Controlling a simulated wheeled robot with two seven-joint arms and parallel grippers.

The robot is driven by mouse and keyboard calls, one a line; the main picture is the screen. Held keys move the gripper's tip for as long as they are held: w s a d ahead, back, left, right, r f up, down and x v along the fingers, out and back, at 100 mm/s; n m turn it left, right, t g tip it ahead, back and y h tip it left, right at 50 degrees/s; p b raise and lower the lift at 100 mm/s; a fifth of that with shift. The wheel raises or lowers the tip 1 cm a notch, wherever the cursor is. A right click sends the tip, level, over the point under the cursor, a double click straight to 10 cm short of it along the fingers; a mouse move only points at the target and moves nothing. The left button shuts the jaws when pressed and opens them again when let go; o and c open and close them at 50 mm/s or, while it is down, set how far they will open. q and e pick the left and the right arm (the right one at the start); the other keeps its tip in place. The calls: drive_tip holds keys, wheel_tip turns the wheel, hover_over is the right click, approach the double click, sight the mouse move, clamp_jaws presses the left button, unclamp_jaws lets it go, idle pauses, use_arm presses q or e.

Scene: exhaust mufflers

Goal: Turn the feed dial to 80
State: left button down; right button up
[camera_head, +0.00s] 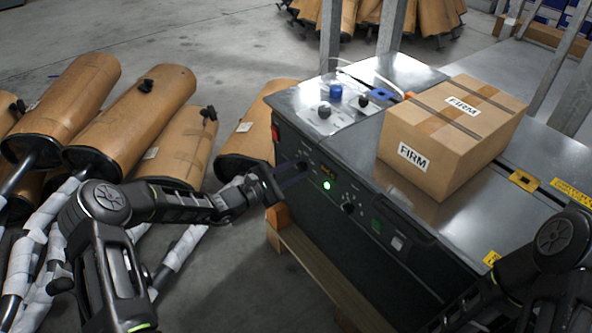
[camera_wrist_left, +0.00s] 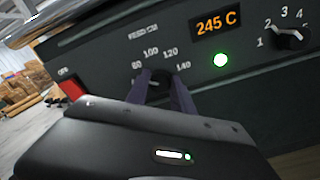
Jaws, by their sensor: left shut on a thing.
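The feed dial (camera_wrist_left: 158,82) is a small dark knob on the front panel of the dark machine (camera_head: 350,195), below the label "FEED CM". Figures including 80, 100, 120 and 140 ring it. My left gripper (camera_head: 290,172) reaches the panel from the left and is shut on the dial, one finger on each side in the left wrist view (camera_wrist_left: 158,76). The gripper's fingers and body hide the lower part of the dial, and I cannot tell which figure it points to. My right arm shows at the lower right of the head view; its gripper is out of view.
An orange display (camera_wrist_left: 217,22) reads 245 C, with a lit green lamp (camera_wrist_left: 221,60) below it. A second dial (camera_wrist_left: 292,38) sits to the right, a red switch (camera_wrist_left: 73,90) to the left. A cardboard box (camera_head: 440,135) stands on the machine. Wrapped mufflers (camera_head: 140,110) lie left.

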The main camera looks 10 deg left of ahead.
use_arm(q)
drive_tip(key=shift+m, duration=1.5)
drive_tip(key=c, duration=1.1)
unclamp_jaws()
drive_tip(key=shift+s+a, duration=0.1)
drive_tip(key=p+v, duration=0.1)
drive_tip(key=v, duration=0.6)
drive_tip(key=shift+s, duration=0.25)
drive_tip(key=shift+a, duration=0.15)
